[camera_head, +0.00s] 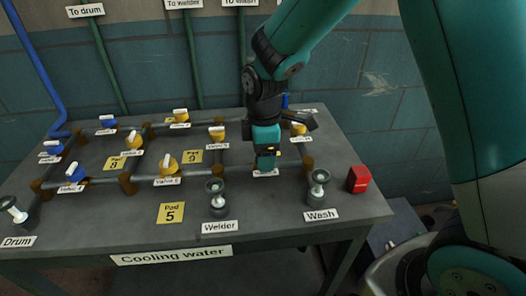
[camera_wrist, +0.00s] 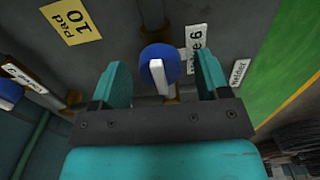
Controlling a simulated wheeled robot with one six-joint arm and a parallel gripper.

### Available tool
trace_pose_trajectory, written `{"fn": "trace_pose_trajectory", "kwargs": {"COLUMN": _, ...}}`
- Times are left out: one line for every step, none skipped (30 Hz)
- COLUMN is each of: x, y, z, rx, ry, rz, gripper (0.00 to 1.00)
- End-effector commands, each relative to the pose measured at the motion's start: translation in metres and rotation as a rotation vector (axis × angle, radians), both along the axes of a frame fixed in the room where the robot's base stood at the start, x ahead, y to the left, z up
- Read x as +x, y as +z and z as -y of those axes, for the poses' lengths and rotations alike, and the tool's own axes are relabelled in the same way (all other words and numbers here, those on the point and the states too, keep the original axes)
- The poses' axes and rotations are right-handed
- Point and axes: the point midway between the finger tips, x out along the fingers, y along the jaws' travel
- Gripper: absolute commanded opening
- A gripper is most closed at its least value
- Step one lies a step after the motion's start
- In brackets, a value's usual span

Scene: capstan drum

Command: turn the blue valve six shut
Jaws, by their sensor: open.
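Valve six shows in the wrist view as a round blue knob (camera_wrist: 172,60) with a white handle bar across it. The bar points roughly up and down in that view, tilted slightly. The tag beside it (camera_wrist: 196,45) ends in 6 and is partly covered by a finger. My gripper (camera_wrist: 163,78) is open, with one teal finger on each side of the knob and visible gaps between. In the head view my gripper (camera_head: 265,164) points down over the table's right half and hides most of this valve.
The grey table (camera_head: 262,205) carries pipes and several blue and yellow valves, including a yellow one (camera_head: 299,128) just right of my wrist. Welder (camera_head: 217,200) and Wash (camera_head: 317,190) fittings stand in front. A red block (camera_head: 358,179) sits at the right edge.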

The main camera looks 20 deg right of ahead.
Motion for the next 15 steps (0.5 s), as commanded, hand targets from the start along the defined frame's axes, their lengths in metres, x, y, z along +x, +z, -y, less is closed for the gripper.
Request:
{"fn": "trace_pose_trajectory", "kwargs": {"x": 0.0, "y": -0.0003, "z": 0.0, "rx": 0.0, "ry": 0.0, "rz": 0.0, "gripper": 0.69}}
{"fn": "trace_pose_trajectory", "kwargs": {"x": 0.0, "y": -0.0003, "z": 0.0, "rx": 0.0, "ry": 0.0, "rz": 0.0, "gripper": 0.69}}
{"fn": "trace_pose_trajectory", "kwargs": {"x": 0.0, "y": -0.0002, "z": 0.0, "rx": 0.0, "ry": 0.0, "rz": 0.0, "gripper": 0.69}}
{"fn": "trace_pose_trajectory", "kwargs": {"x": -0.0001, "y": -0.0001, "z": 0.0, "rx": 0.0, "ry": 0.0, "rz": 0.0, "gripper": 0.69}}
{"fn": "trace_pose_trajectory", "kwargs": {"x": -0.0001, "y": -0.0001, "z": 0.0, "rx": 0.0, "ry": 0.0, "rz": 0.0, "gripper": 0.69}}
{"fn": "trace_pose_trajectory", "kwargs": {"x": -0.0001, "y": -0.0001, "z": 0.0, "rx": 0.0, "ry": 0.0, "rz": 0.0, "gripper": 0.69}}
{"fn": "trace_pose_trajectory", "kwargs": {"x": -0.0001, "y": 0.0, "z": 0.0, "rx": 0.0, "ry": 0.0, "rz": 0.0, "gripper": 0.62}}
{"fn": "trace_pose_trajectory", "kwargs": {"x": 0.0, "y": 0.0, "z": 0.0, "rx": 0.0, "ry": 0.0, "rz": 0.0, "gripper": 0.56}}
{"fn": "trace_pose_trajectory", "kwargs": {"x": 0.0, "y": 0.0001, "z": -0.0001, "rx": 0.0, "ry": 0.0, "rz": 0.0, "gripper": 0.46}}
{"fn": "trace_pose_trajectory", "kwargs": {"x": 0.0, "y": 0.0001, "z": -0.0001, "rx": 0.0, "ry": 0.0, "rz": 0.0, "gripper": 0.4}}
{"fn": "trace_pose_trajectory", "kwargs": {"x": -0.0001, "y": 0.0001, "z": -0.0001, "rx": 0.0, "ry": 0.0, "rz": 0.0, "gripper": 0.33}}
{"fn": "trace_pose_trajectory", "kwargs": {"x": -0.0001, "y": 0.0002, "z": -0.0001, "rx": 0.0, "ry": 0.0, "rz": 0.0, "gripper": 0.23}}
{"fn": "trace_pose_trajectory", "kwargs": {"x": 0.0, "y": 0.0002, "z": -0.0001, "rx": 0.0, "ry": 0.0, "rz": 0.0, "gripper": 0.2}}
{"fn": "trace_pose_trajectory", "kwargs": {"x": 0.0, "y": 0.0002, "z": -0.0001, "rx": 0.0, "ry": 0.0, "rz": 0.0, "gripper": 0.2}}
{"fn": "trace_pose_trajectory", "kwargs": {"x": 0.0, "y": 0.0003, "z": -0.0001, "rx": 0.0, "ry": 0.0, "rz": 0.0, "gripper": 0.2}}
